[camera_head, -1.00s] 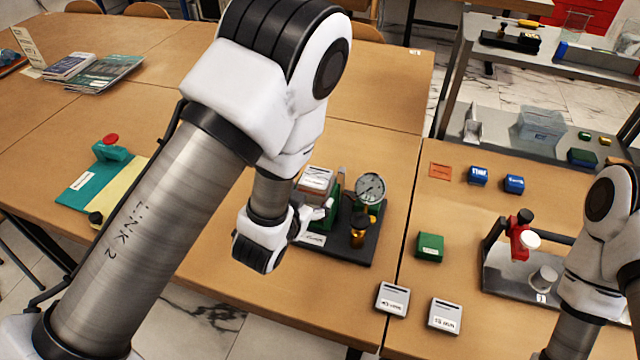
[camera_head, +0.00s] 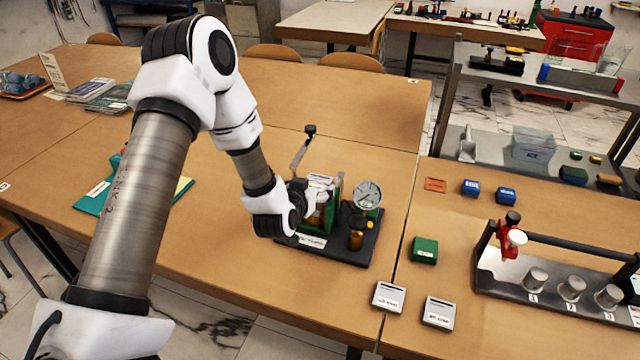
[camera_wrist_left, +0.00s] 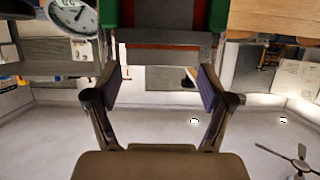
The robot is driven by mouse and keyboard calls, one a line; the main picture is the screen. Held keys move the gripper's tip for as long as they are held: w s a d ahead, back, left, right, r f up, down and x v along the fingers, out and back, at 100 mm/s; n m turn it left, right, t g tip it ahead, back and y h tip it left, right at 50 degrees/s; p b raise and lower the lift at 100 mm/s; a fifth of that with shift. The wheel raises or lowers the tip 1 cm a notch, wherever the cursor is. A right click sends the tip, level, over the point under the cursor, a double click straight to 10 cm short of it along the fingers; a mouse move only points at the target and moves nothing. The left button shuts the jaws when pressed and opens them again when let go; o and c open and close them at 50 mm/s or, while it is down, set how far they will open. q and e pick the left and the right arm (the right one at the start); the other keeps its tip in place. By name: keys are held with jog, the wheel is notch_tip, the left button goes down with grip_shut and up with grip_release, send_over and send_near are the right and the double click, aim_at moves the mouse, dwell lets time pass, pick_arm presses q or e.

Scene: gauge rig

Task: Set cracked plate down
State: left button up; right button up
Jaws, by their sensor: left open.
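The gauge rig stands on a dark base (camera_head: 352,243) near the table's middle, with a green frame (camera_head: 333,205) and a round dial gauge (camera_head: 368,194). A pale block (camera_head: 321,182) sits in the frame. My left gripper (camera_wrist_left: 160,82) is open, close in front of the frame, and nothing shows clamped between its fingers. In the head view its wrist hides part of the rig. The wrist view also shows the green frame (camera_wrist_left: 216,15) and dial (camera_wrist_left: 74,15). I cannot tell which part is the cracked plate. My right gripper is out of view.
A raised lever with a black knob (camera_head: 311,130) stands behind the rig, and a brass-coloured part (camera_head: 356,232) in front of the gauge. Grey blocks (camera_head: 388,297), a green block (camera_head: 425,250) and an orange card (camera_head: 435,185) lie to the right. A metal cup stand (camera_head: 550,290) is at far right.

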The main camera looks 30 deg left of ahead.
aim_at(315, 186)
pick_arm(q)
jog(key=shift+x, duration=1.25)
jog(key=c, duration=1.2)
jog(key=shift+o, duration=0.2)
notch_tip(315, 186, up, 10)
